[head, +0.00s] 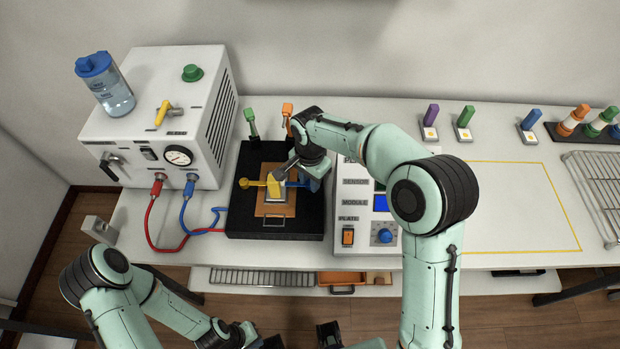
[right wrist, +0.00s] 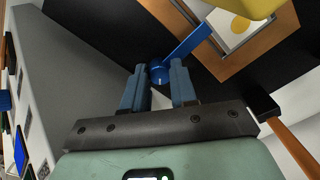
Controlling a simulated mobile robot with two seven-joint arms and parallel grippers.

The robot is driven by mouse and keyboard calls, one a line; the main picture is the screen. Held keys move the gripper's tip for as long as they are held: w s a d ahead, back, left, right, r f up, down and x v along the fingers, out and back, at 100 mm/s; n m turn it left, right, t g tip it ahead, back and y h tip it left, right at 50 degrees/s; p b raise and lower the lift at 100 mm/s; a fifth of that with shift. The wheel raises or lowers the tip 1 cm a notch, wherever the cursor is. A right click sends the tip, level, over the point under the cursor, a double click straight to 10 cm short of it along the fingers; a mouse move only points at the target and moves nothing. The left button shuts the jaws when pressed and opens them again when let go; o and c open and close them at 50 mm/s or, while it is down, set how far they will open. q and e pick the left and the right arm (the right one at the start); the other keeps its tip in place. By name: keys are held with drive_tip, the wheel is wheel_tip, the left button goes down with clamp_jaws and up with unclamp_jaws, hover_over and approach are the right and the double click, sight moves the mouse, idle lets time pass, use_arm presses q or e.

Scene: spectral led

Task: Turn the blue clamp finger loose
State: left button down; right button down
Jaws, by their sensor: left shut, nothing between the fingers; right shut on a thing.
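The blue clamp finger (right wrist: 186,48) shows in the right wrist view as a flat blue arm running from a round blue pivot knob. Its arm reaches over the edge of the orange plate (right wrist: 222,62). My right gripper (right wrist: 159,80) is shut on the knob, with one finger on each side. In the head view the blue clamp finger (head: 313,184) is partly hidden by my right gripper (head: 299,171). The yellow clamp finger (head: 254,183) lies on the opposite side of the orange plate. My left gripper (head: 245,334) is low at the bottom edge, shut and empty, away from the fixture.
The black fixture base (head: 240,215) stands between the white pump box (head: 150,120) and the control panel (head: 355,205). Green (head: 250,118) and orange (head: 287,110) upright handles stand at its back. Red and blue hoses lie left of it. The yellow-outlined table area (head: 515,205) is clear.

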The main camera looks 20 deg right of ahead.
drive_tip(key=n+p, duration=0.1)
drive_tip(key=n, duration=0.4)
drive_tip(key=n+p, duration=0.1)
drive_tip(key=n, duration=0.4)
drive_tip(key=shift+r, duration=0.1)
drive_tip(key=n+p, duration=0.1)
drive_tip(key=n, duration=0.4)
use_arm(q)
drive_tip(key=w+r+p, duration=0.1)
drive_tip(key=w+r, duration=0.2)
drive_tip(key=r, duration=0.2)
drive_tip(key=shift+w+r, duration=0.2)
drive_tip(key=shift+w, duration=0.05)
use_arm(e)
drive_tip(key=n, duration=0.4)
drive_tip(key=shift+n, duration=0.3)
drive_tip(key=c, duration=0.9)
unclamp_jaws()
